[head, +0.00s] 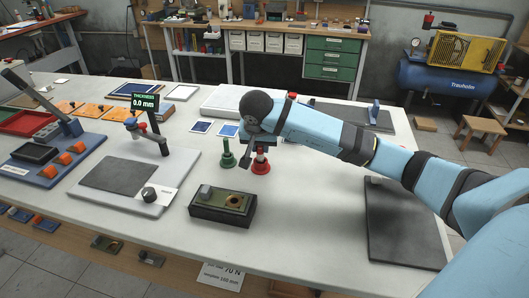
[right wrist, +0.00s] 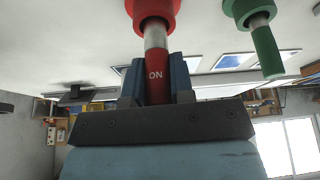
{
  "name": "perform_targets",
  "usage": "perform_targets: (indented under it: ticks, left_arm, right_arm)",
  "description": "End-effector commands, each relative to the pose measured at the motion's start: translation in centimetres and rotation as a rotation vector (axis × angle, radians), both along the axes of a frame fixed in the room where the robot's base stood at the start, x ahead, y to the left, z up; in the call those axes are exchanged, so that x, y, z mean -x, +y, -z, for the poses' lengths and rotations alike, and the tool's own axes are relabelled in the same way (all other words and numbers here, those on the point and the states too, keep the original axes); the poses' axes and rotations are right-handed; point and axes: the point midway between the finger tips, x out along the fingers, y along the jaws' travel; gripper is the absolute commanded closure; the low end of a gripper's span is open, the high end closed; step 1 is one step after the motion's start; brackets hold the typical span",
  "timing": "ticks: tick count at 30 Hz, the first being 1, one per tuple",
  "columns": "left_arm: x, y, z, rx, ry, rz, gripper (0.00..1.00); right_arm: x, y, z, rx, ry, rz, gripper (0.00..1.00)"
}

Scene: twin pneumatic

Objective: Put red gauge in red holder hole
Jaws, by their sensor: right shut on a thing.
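The red gauge (right wrist: 157,88) has a red handle marked "ON" and a silver pin (right wrist: 155,38). My right gripper (right wrist: 157,90) is shut on its handle, a blue finger on each side. The pin's end meets the red holder (right wrist: 152,10), which also shows on the table in the head view (head: 261,168). How deep the pin sits in the hole cannot be told. The arm partly hides the gauge in the head view. The green holder (head: 228,161) stands just left, with a green gauge (right wrist: 268,52) upright in it. My left gripper is not in view.
A black box (head: 222,212) with a brass-coloured block stands in front of the holders. The thickness gauge stand (head: 140,180) is to the left. A dark mat (head: 400,225) lies right, below my arm. Blue-faced cards (head: 202,126) lie behind.

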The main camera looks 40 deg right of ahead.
Motion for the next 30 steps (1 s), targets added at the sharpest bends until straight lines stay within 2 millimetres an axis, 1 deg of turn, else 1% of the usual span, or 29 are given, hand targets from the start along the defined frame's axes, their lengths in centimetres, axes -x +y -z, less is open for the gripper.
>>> perform_targets:
  ticks: [1, 2, 7, 14, 15, 17, 18, 26, 29, 30]
  left_arm:
    - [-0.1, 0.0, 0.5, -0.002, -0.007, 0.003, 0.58]
    - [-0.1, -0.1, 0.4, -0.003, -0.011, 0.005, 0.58]
    - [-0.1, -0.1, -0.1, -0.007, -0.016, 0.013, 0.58]
    - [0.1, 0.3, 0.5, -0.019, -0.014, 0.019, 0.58]
    - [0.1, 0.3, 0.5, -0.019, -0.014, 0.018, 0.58]
    - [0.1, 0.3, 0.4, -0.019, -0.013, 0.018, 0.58]
    - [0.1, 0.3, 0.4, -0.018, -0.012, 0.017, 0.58]
    - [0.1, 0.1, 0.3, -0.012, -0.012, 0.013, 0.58]
    - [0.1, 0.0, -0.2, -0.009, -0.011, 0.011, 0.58]
    - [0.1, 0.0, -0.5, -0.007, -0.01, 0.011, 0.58]
  right_arm:
    - [0.0, 0.3, 1.3, -0.001, 0.002, -0.001, 1.0]
    - [0.0, 0.4, 1.5, -0.001, 0.001, -0.002, 1.0]
    - [0.0, 0.4, 1.3, 0.001, 0.0, -0.002, 1.0]
    - [0.0, 0.4, 1.7, 0.002, -0.001, -0.003, 1.0]
    - [0.0, 0.4, 1.8, 0.001, -0.001, -0.003, 0.76]
    - [0.0, 0.4, 1.7, 0.001, -0.001, -0.003, 0.62]
    - [0.0, 0.4, 1.7, 0.001, -0.001, -0.003, 0.53]
    - [0.0, 0.4, 1.6, 0.0, 0.0, -0.003, 0.52]
    - [0.0, 0.5, 1.0, -0.001, 0.001, -0.002, 0.52]
    - [0.1, 0.5, 0.5, 0.001, -0.001, -0.003, 0.52]
